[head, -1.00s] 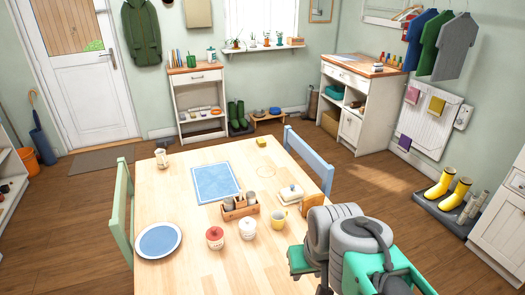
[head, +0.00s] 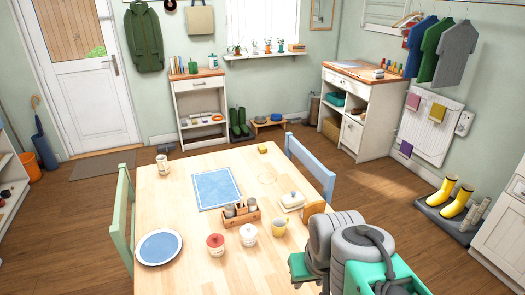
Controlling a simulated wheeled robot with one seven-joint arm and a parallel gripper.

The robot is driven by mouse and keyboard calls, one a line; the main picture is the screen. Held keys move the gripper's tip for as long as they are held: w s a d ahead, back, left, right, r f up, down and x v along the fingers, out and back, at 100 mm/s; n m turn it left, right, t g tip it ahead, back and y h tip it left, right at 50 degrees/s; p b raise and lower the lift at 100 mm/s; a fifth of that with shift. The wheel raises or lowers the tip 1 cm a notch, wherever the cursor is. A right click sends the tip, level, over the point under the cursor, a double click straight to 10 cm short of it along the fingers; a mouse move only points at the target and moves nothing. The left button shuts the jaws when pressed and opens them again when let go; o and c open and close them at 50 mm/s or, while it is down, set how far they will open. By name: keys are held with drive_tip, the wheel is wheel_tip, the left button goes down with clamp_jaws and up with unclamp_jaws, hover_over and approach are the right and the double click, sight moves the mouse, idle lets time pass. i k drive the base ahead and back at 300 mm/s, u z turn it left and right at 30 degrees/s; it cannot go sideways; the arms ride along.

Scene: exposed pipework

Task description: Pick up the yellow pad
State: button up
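A small yellow block-like pad (head: 263,149) lies flat near the far edge of the wooden table (head: 190,222), left of the blue chair back. A yellow square cloth-like piece (head: 438,110) also hangs on the white radiator at the right. Grey and green parts of my arm fill the lower right of the head view, over the table's near right corner. My gripper's fingertips cannot be made out, and nothing of mine is near either yellow piece.
A blue mat (head: 217,188), a caddy of shakers (head: 240,217), a red-lidded jar (head: 215,245), a butter dish (head: 292,201) and a blue plate (head: 158,247) are on the table. A blue chair (head: 310,168) and a green chair (head: 123,215) flank it. Floor is open right of the table.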

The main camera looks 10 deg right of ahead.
sight(261, 149)
drive_tip(key=k, duration=1)
drive_tip(key=z, duration=2.35)
drive_tip(key=i, duration=3.25)
drive_tip(key=u, duration=2.9)
drive_tip(key=i, duration=3.3)
